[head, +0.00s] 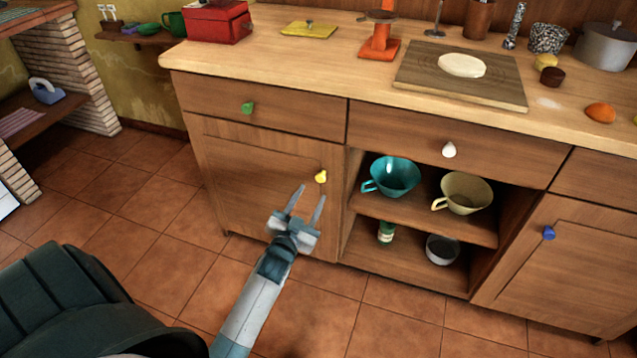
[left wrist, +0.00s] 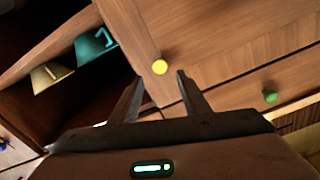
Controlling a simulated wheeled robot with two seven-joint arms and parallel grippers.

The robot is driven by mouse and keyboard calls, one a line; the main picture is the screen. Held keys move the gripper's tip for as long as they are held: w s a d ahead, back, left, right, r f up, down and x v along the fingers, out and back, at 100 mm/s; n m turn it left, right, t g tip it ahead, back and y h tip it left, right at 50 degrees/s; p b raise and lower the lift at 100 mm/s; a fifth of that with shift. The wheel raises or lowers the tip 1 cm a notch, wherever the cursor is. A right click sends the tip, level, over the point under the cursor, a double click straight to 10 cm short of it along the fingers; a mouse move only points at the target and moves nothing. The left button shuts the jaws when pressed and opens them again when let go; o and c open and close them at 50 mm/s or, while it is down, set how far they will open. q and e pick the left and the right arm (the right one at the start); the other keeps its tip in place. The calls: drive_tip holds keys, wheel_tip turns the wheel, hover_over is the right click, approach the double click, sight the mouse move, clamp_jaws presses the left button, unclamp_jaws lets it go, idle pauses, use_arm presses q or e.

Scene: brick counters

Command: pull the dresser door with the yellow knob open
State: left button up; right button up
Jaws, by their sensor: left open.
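The dresser door (head: 248,178) is brown wood and looks shut, at the left of the dresser under a drawer. Its yellow knob (head: 321,176) sits near the door's upper right corner. My left gripper (head: 309,191) is open and empty, with its fingers pointing toward the door just below the knob. In the left wrist view the yellow knob (left wrist: 159,67) shows ahead of the open fingertips (left wrist: 160,73), roughly between them and apart from them. The door (left wrist: 200,45) fills the upper middle of that view. My right gripper is not in view.
Right of the door is an open shelf with a teal cup (head: 396,174) and a beige cup (head: 466,193). A green knob (head: 247,107) is on the drawer above. A blue-knobbed door (head: 549,232) is at right. The tiled floor (head: 190,235) in front is clear.

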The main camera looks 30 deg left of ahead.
sight(320, 179)
use_arm(q)
drive_tip(key=x, duration=0.7)
drive_tip(key=shift+w+b, duration=0.2)
drive_tip(key=shift+b, duration=0.15)
drive_tip(key=shift+c, duration=0.5)
clamp_jaws()
